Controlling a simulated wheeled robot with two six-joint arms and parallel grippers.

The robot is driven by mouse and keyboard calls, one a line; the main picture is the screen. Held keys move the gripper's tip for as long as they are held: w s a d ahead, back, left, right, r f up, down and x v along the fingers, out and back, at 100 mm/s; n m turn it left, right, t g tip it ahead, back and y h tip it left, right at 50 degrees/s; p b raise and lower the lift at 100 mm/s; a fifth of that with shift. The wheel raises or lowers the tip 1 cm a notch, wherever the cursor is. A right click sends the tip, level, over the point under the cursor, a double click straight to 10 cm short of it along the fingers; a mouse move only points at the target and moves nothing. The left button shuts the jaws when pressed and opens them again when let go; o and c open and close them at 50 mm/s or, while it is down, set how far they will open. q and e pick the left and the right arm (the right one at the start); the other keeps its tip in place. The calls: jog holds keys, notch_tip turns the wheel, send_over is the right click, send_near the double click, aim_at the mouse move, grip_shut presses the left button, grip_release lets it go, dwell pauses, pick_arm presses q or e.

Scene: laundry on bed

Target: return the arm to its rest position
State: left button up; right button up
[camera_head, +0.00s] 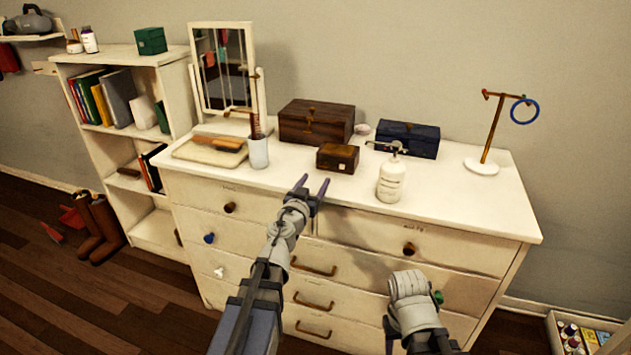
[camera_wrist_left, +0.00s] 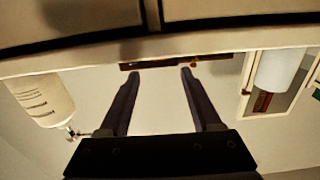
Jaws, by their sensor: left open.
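My left gripper (camera_head: 313,185) is in front of the white dresser's front edge (camera_head: 355,208), just below the small brown box. In the left wrist view my left gripper (camera_wrist_left: 160,78) shows two dark fingers spread apart with nothing between them. My left arm reaches in from the bottom of the head view. My right arm (camera_head: 412,305) is bent in front of the drawers at lower right. I cannot make out its gripper's fingers.
The dresser top holds a small brown box (camera_head: 338,158), a white pump bottle (camera_head: 391,182), a cup (camera_head: 258,152), a larger wooden box (camera_head: 316,122), a dark blue box (camera_head: 408,139), a mirror (camera_head: 223,70) and a stand with a blue ring (camera_head: 524,111). Drawer handles (camera_head: 313,267) stick out near my arms.

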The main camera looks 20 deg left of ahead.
pick_arm(q)
notch_tip(320, 180, up, 4)
jog(key=s+r+n+g+y+p, duration=0.1)
jog(key=n+y+p, duration=0.25)
jog(key=p, duration=0.25)
jog(key=s+d+f+m+g+p, duration=0.2)
jog(key=s+d+g+p, duration=0.3)
jog(key=s, duration=0.4)
jog(key=s+d+f+m+g+h+p, duration=0.1)
jog(key=s+d+f+m+g+p, duration=0.1)
jog(key=s+d+g+p, duration=0.3)
jog(key=s+d+f+m+g+p, duration=0.2)
jog(key=s+d+g+p, duration=0.2)
jog(key=s, duration=0.9)
jog(key=d+g, duration=0.3)
jog(key=shift+s+m+h+p, duration=0.25)
jog(key=shift+m+h+p, duration=0.1)
jog(key=shift+p, duration=0.05)
jog(key=shift+f, duration=0.15)
